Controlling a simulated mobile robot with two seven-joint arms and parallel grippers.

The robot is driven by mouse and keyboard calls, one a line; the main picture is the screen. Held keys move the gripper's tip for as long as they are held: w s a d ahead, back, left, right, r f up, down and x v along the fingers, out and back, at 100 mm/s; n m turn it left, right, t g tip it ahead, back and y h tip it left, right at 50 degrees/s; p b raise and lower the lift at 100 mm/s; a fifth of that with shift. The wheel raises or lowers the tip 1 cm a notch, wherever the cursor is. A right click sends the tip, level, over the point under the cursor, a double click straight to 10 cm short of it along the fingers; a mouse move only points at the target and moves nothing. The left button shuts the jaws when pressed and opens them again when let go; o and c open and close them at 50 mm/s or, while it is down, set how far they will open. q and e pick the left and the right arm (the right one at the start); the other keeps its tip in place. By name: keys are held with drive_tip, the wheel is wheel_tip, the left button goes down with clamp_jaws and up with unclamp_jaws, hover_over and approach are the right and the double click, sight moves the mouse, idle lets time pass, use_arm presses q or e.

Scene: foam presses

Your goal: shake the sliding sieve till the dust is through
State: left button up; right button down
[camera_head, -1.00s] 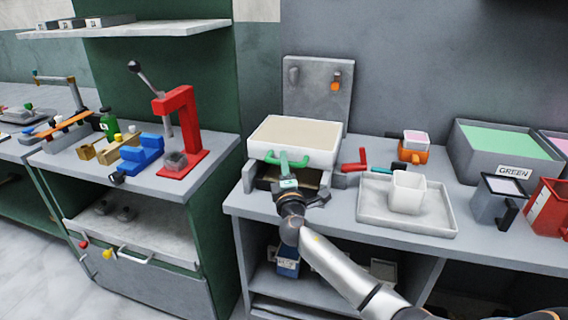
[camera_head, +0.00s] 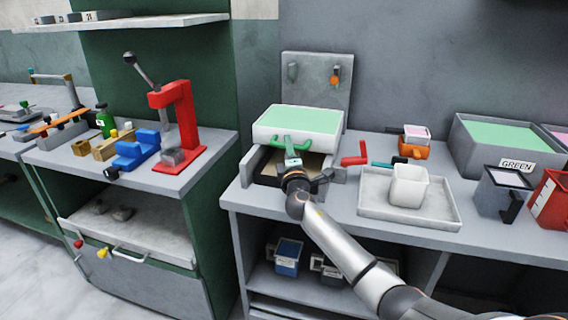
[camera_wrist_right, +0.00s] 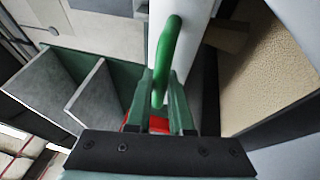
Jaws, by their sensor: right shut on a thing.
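The sliding sieve (camera_head: 292,138) is a white box at the back of its grey frame (camera_head: 338,172). A flat green layer (camera_head: 300,119) shows inside it. My right gripper (camera_head: 291,158) is shut on the green handle (camera_head: 278,143) at the sieve's front. In the right wrist view the gripper (camera_wrist_right: 160,104) holds the green handle (camera_wrist_right: 169,52) between its fingers. Tan grainy material (camera_wrist_right: 268,68) lies beside and below the sieve there. The head view shows a tan patch in the frame under my gripper. My left gripper is in neither view.
A grey tray (camera_head: 447,212) with a white cup (camera_head: 408,186) stands right of the frame. A red handle (camera_head: 355,155) and an orange holder (camera_head: 413,151) are near it. A red press (camera_head: 182,125) stands on the left bench. A backboard (camera_head: 316,85) rises behind the sieve.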

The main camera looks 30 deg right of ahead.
drive_tip(key=shift+w+d+r+b, duration=0.15)
drive_tip(key=shift+w+d+b, duration=0.45)
drive_tip(key=shift+w+d, duration=0.45)
drive_tip(key=c, duration=0.8)
unclamp_jaws()
drive_tip(key=shift+d, duration=0.1)
drive_tip(key=shift+s, duration=0.15)
drive_tip(key=p+v, duration=0.1)
drive_tip(key=v, duration=1.1)
drive_tip(key=shift+s+f, duration=0.1)
drive_tip(key=shift+f, duration=0.15)
